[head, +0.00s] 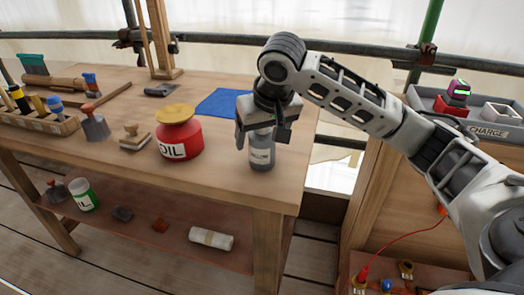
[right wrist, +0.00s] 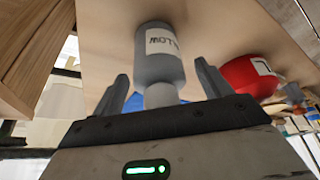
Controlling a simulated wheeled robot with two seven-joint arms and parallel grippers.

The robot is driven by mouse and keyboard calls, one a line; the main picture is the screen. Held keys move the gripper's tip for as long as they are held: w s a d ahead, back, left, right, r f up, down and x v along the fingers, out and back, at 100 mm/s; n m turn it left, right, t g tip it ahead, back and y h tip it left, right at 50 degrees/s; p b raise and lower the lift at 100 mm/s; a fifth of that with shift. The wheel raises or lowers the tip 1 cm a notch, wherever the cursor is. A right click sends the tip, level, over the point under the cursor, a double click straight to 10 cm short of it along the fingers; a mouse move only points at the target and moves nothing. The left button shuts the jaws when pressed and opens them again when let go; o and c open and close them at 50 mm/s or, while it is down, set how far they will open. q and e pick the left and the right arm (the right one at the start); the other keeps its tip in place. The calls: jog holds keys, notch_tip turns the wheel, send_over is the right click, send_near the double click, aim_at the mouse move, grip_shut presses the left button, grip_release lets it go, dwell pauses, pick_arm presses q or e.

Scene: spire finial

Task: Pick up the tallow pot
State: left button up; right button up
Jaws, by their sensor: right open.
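The tallow pot (head: 262,153) is a grey bottle-shaped pot with a pale label, standing upright near the right front corner of the wooden bench. My right gripper (head: 262,134) is over it from above, open, with one finger on each side of its upper part. In the right wrist view the tallow pot (right wrist: 160,62) lies between the two fingers of the gripper (right wrist: 161,84), its label partly readable. Gaps show between the fingers and the pot there. My left gripper is not in view.
A red oil pot (head: 181,141) with a yellow lid stands left of the tallow pot. A blue cloth (head: 221,102) lies behind. Brushes and a tool rack (head: 40,120) are at the left. A grey charging tray (head: 482,122) is at the right, across a gap.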

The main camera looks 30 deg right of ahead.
jog(key=shift+w+f, duration=0.15)
jog(key=shift+f, duration=0.25)
jog(key=shift+c, duration=0.4)
jog(key=c, duration=1)
jog(key=shift+c, duration=0.3)
jog(key=shift+r, duration=0.15)
